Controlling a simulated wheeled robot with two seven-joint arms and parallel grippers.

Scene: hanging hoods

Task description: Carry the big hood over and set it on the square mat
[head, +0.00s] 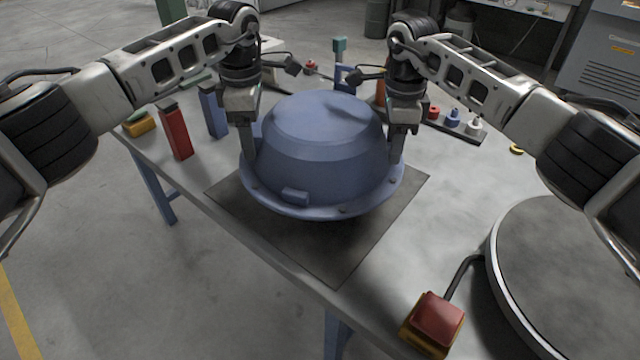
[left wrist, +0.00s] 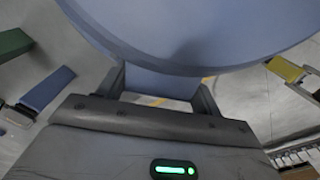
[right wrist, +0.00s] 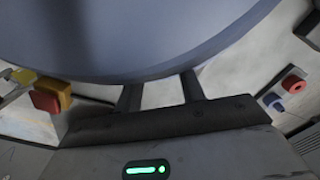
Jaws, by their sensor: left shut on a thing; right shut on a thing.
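The big hood (head: 322,150) is a blue dome with a wide flange, level, over the dark square mat (head: 300,248) on the table. A shadow lies under its near rim; whether it hangs just above the mat or touches it I cannot tell. My left gripper (head: 248,158) is shut on the hood's left edge, and my right gripper (head: 397,155) on its right edge. The hood fills the top of the left wrist view (left wrist: 190,35) and of the right wrist view (right wrist: 130,40). Its underside and the mat's far part are hidden.
A red block (head: 174,133) and a blue block (head: 213,112) stand left of the mat. A red and yellow button box (head: 432,322) and a round grey disc (head: 570,275) are at the near right. Small coloured parts (head: 453,120) sit at the back right.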

